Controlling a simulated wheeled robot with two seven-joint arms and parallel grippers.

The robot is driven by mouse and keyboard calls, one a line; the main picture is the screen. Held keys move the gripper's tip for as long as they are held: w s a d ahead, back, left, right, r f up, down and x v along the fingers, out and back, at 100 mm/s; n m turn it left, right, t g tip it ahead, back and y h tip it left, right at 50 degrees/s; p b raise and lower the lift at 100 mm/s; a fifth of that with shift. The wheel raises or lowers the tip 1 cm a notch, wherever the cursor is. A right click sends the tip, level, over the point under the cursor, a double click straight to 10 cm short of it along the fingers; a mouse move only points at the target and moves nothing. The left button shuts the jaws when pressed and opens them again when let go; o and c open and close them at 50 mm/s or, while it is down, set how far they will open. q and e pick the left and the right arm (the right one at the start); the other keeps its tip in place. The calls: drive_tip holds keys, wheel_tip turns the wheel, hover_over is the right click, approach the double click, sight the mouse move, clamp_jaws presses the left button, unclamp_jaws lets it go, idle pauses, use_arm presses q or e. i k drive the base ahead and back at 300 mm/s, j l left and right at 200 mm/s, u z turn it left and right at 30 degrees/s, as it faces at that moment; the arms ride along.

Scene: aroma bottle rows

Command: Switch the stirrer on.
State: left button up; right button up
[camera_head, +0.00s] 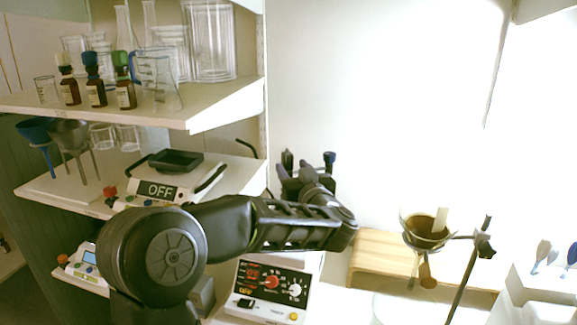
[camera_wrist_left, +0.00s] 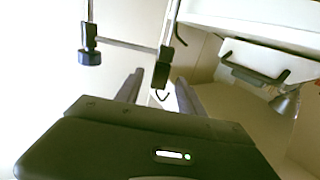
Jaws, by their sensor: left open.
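The stirrer appears to be the white-cased unit with a black front panel (camera_head: 270,287) at the bottom middle of the head view. Its panel has a red knob, a white knob, small red and yellow markings and a black switch (camera_head: 245,303). I cannot tell the switch's position. My left gripper (camera_head: 297,170) is beyond and above this unit, pointing away, and touches no part of the panel. My right gripper is not in view.
A metal stand with a blue-knobbed clamp (camera_wrist_left: 90,57) is just ahead of my left fingers. Another device with an OFF sign (camera_head: 160,190) sits on the middle shelf. Glassware and brown bottles (camera_head: 95,93) fill the top shelf. A funnel stand (camera_head: 470,265) is at right.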

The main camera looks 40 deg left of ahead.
sight(243, 302)
drive_tip(key=k, duration=1)
